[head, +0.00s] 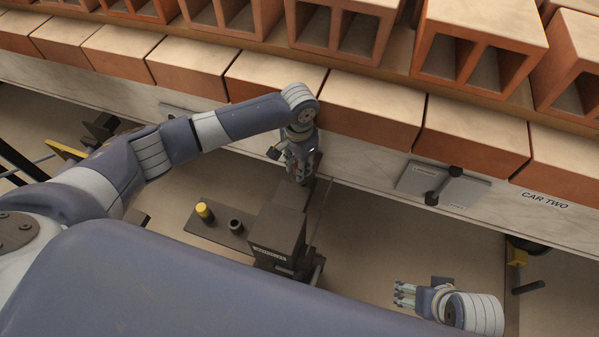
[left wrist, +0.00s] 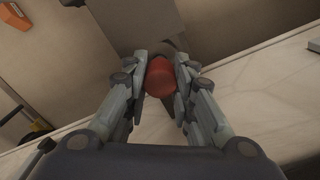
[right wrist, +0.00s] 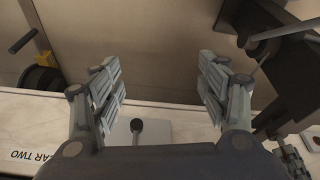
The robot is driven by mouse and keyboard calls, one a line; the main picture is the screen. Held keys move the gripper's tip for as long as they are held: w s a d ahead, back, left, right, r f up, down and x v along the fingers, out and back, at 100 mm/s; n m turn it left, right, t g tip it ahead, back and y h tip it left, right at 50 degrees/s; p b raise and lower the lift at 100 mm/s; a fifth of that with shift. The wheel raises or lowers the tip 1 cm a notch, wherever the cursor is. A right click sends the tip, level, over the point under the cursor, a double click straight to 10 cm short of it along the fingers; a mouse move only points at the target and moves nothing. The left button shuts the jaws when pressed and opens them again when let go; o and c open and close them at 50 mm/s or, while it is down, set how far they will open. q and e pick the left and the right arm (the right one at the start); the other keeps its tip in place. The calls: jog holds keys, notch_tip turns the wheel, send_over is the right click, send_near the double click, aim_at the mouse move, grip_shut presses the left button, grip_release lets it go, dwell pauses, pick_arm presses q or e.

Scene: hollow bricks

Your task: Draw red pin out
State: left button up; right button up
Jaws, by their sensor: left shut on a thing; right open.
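The red pin (left wrist: 161,77) shows as a round red head between the fingers of my left gripper (left wrist: 162,80) in the left wrist view. The fingers are shut on it from both sides. In the head view my left gripper (head: 299,172) points down at the car's edge, beside the dark block (head: 277,232); the pin is mostly hidden there. Whether the pin is seated in something below cannot be told. My right gripper (head: 403,296) is open and empty over the floor at lower right. Its spread fingers also show in the right wrist view (right wrist: 163,85).
Hollow bricks (head: 480,50) and solid-topped blocks (head: 375,105) line the car at the top. A grey plate with a black knob (head: 443,185) is on the car's side. A yellow-capped post (head: 204,212) stands on a dark plate left of the block.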

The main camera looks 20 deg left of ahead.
pick_arm(q)
jog(key=shift+r+p, duration=0.55)
jog(key=shift+r, duration=0.05)
jog(key=shift+r+p, duration=0.55)
jog(key=shift+p, duration=0.15)
pick_arm(e)
notch_tip(320, 180, down, 9)
jog(key=shift+g, duration=0.3)
dwell(1.0)
pick_arm(q)
jog(key=shift+r+p, duration=0.35)
jog(key=shift+p, duration=0.05)
pick_arm(e)
jog(key=shift+s+f, duration=0.15)
jog(key=shift+f, duration=0.6)
jog(key=shift+s+f, duration=0.15)
jog(key=shift+f, duration=0.6)
jog(key=shift+f, duration=0.15)
